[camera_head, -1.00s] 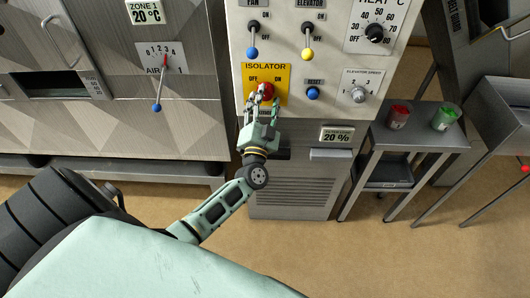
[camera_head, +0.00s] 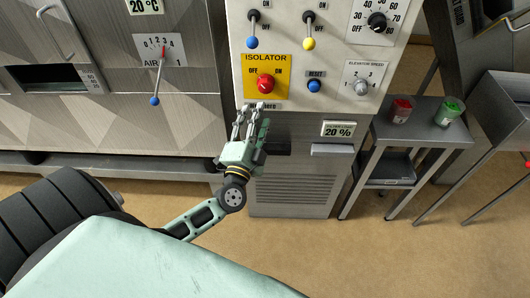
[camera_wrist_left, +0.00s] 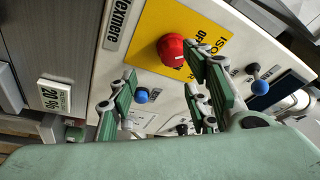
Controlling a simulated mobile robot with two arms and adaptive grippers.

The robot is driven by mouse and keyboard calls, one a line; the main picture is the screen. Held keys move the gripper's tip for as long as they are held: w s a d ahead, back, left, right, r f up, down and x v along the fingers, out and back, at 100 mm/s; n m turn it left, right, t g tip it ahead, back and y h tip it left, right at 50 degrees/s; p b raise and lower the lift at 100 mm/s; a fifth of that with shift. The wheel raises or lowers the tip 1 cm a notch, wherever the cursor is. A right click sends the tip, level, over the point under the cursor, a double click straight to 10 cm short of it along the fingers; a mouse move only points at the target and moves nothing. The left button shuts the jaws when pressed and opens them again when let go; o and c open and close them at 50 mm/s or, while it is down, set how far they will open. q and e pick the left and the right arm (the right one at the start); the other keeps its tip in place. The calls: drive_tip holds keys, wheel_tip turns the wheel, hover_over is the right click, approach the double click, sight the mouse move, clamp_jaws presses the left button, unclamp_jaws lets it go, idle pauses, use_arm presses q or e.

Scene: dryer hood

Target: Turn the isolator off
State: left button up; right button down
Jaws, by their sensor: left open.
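The isolator is a red round knob (camera_head: 265,83) on a yellow plate (camera_head: 252,63) marked OFF and ON, on the white control panel. A small pale mark on the knob's face is too small to read for its setting. My left gripper (camera_head: 250,110) is open and empty, just below the yellow plate and apart from the knob. In the left wrist view the red knob (camera_wrist_left: 171,50) shows beyond the open fingers (camera_wrist_left: 165,95). One finger partly overlaps the knob's edge there. My right gripper is in neither view.
Close to the knob are a blue reset button (camera_head: 314,85), a blue-tipped lever (camera_head: 252,42), a yellow-tipped lever (camera_head: 309,43) and the speed dial (camera_head: 361,87). A grey side table (camera_head: 420,134) with red and green cups stands right. Below the panel is a vented cabinet (camera_head: 294,190).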

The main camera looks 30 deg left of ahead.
use_arm(q)
drive_tip(key=s+d+f+g+h+b, duration=0.2)
drive_tip(key=f, duration=1.2)
drive_tip(key=s+d+f+g+h+b, duration=0.2)
drive_tip(key=d+f+h, duration=0.1)
drive_tip(key=f, duration=1.1)
drive_tip(key=shift+s+d+g, duration=0.15)
drive_tip(key=shift+s+g, duration=0.05)
drive_tip(key=shift+g, duration=0.1)
